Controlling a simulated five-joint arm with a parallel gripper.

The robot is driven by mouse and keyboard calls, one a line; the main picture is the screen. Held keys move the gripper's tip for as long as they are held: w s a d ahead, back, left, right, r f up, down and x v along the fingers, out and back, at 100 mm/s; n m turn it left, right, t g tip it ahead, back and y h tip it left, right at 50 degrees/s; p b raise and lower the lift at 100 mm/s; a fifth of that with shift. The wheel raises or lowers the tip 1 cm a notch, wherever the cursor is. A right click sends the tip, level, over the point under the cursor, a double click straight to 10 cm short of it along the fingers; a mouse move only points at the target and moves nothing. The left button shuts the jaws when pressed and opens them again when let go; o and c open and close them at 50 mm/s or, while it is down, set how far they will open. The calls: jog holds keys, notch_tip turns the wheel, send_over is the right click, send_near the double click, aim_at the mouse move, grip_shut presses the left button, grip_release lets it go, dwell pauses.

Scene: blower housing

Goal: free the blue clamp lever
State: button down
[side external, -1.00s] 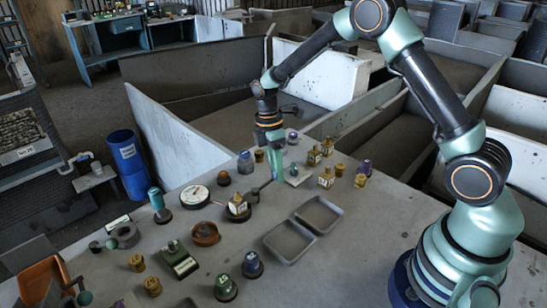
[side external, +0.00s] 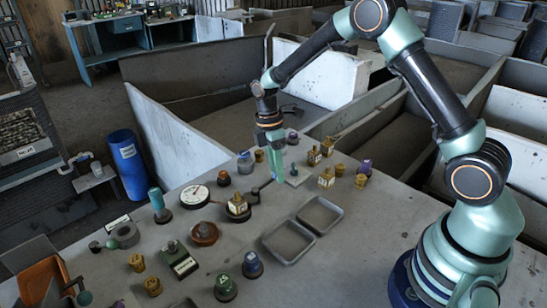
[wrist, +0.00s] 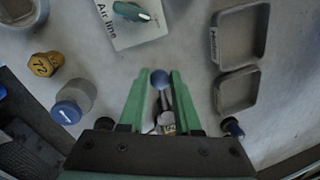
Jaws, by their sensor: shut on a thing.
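The blue clamp lever shows in the wrist view as a round blue knob (wrist: 160,79) with a grey arm running down from it toward a small labelled part (wrist: 167,124). My gripper (wrist: 160,75) has its green fingers on either side of the knob, shut on it. In the side view my gripper (side external: 279,178) is low over the bench, at the far end of a dark lever arm. That arm reaches left to a round dark base with a white and gold block (side external: 238,205). The knob is hidden there by the fingers.
A white "Air line" card (wrist: 130,28) with a green handle lies just beyond my gripper. Two shallow grey trays (side external: 313,231) lie to the right. A white dial gauge (side external: 195,196), a brown ring (side external: 204,233) and several coloured knobs stand around on the bench.

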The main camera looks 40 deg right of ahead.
jog(key=shift+w, duration=0.1)
jog(key=shift+s+m, duration=0.5)
jog(key=shift+m, duration=0.2)
jog(key=c, duration=0.6)
grip_release()
jog(key=shift+r, duration=0.1)
jog(key=r, duration=0.4)
jog(key=w+r, duration=0.1)
jog(key=r, duration=0.3)
jog(key=w+r, duration=0.1)
jog(key=r, duration=0.2)
jog(key=shift+r, duration=0.4)
